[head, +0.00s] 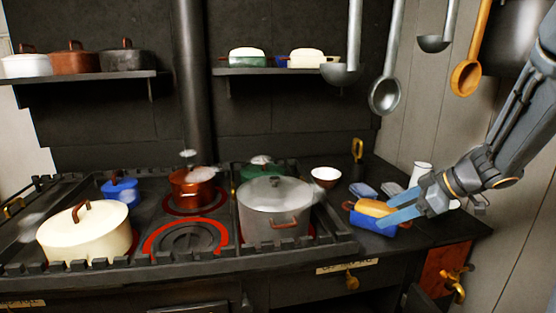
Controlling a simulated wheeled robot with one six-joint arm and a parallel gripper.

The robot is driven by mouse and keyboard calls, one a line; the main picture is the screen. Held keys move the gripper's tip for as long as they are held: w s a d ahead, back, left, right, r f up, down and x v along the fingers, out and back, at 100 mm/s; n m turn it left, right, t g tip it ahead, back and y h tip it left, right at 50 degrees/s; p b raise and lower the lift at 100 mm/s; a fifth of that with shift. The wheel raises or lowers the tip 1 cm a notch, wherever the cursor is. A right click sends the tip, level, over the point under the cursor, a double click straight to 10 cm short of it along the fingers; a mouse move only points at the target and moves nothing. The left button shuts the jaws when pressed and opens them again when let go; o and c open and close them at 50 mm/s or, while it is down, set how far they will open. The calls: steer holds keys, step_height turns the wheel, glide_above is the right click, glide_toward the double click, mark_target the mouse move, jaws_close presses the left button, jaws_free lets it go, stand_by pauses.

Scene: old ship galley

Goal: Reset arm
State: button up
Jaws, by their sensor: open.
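My gripper (390,212) comes in from the right on my grey arm. Its blue fingers are apart and point left and down at the right end of the stove top. A blue dish (385,227) with a tan, bread-like thing (374,208) in it sits right at the fingertips. The fingers overlap the dish in the picture, and I cannot tell whether they touch it. No object shows clearly held between the fingers.
A large grey pot (275,210), a cream pot (85,235), a copper pot (192,188) and a blue pot (121,191) stand on the stove. A small bowl (325,177) stands behind the dish. Ladles (384,95) hang above. A wall rises at right.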

steer(key=w+m+t+h, duration=0.3)
steer(key=w+m+h, duration=0.1)
steer(key=m+h, duration=0.1)
steer(key=s+a+f+m+g, duration=0.2)
steer(key=s+a+f+g, duration=0.1)
steer(key=s, duration=0.5)
steer(key=s+a+f+m+g+h, duration=0.1)
steer(key=s+a+f+m+g, duration=0.1)
steer(key=s, duration=0.7)
steer(key=s+a+f+m+g, duration=0.2)
steer(key=s+a, duration=0.3)
steer(key=s, duration=0.4)
steer(key=shift+a+f+g+h, duration=0.35)
steer(key=shift+f+g+h, duration=0.05)
steer(key=shift+f+g, duration=0.5)
